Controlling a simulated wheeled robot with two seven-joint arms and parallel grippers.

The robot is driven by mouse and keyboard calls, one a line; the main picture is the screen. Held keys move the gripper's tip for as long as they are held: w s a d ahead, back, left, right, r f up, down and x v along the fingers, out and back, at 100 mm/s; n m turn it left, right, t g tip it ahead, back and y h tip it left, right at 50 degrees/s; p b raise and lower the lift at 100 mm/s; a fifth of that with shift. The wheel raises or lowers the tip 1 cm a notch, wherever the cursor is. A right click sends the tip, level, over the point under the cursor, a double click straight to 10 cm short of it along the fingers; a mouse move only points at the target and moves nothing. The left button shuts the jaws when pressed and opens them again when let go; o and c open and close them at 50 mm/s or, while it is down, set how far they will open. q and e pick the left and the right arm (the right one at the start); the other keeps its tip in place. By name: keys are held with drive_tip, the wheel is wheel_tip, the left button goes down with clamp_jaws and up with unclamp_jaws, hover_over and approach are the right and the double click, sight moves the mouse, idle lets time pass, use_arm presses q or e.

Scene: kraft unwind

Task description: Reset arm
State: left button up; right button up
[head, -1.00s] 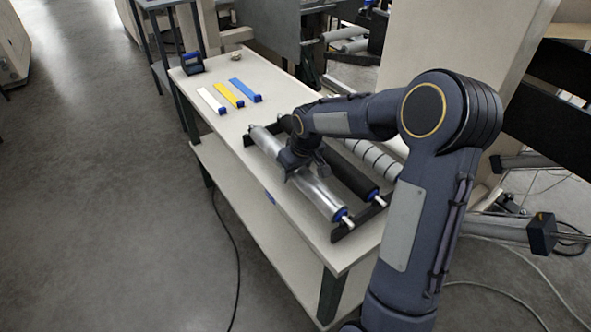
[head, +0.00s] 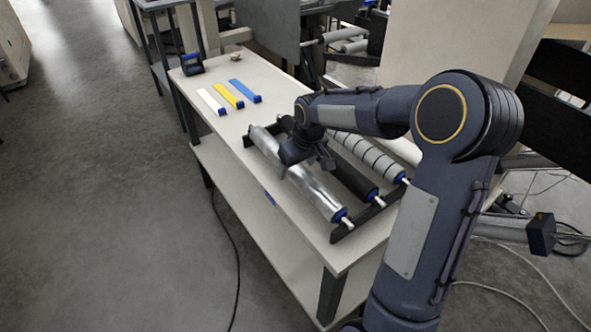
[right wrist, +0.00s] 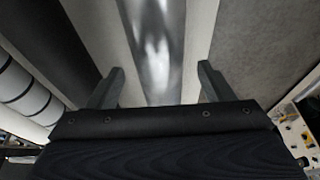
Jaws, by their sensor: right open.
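My right arm reaches over the table in the head view. My right gripper (head: 300,170) is above the silver roller, near the middle of its length. In the right wrist view the gripper (right wrist: 160,82) is open, with one finger on each side of the silver roller (right wrist: 158,40) and nothing between them gripped. The silver roller (head: 322,197) lies in a dark rack (head: 340,235) on the table. My left gripper is not in view.
A black roller (head: 352,178) and a banded grey roller (head: 370,158) lie beside it. White (head: 209,99), yellow (head: 227,94) and blue (head: 242,89) strips lie farther back on the table (head: 285,235). A dark blue-topped holder (head: 192,64) stands at the far corner.

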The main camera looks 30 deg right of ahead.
drive_tip(key=shift+v, duration=2.35)
drive_tip(key=s+a+r+m+y+p, duration=0.1)
drive_tip(key=s+a+r, duration=0.1)
drive_tip(key=s, duration=0.3)
drive_tip(key=s+a+r+t+p, duration=0.1)
drive_tip(key=s+a+r, duration=0.15)
drive_tip(key=s, duration=0.25)
drive_tip(key=s+a+r+m+y+p, duration=0.1)
drive_tip(key=s+r, duration=0.2)
drive_tip(key=s, duration=0.2)
drive_tip(key=s+a+f+t+y+p, duration=0.1)
drive_tip(key=s+a, duration=0.5)
drive_tip(key=s, duration=0.4)
drive_tip(key=shift+s+a+f+m+y+p, duration=0.2)
drive_tip(key=shift+f+m+y+p, duration=0.1)
drive_tip(key=shift+m+p, duration=0.1)
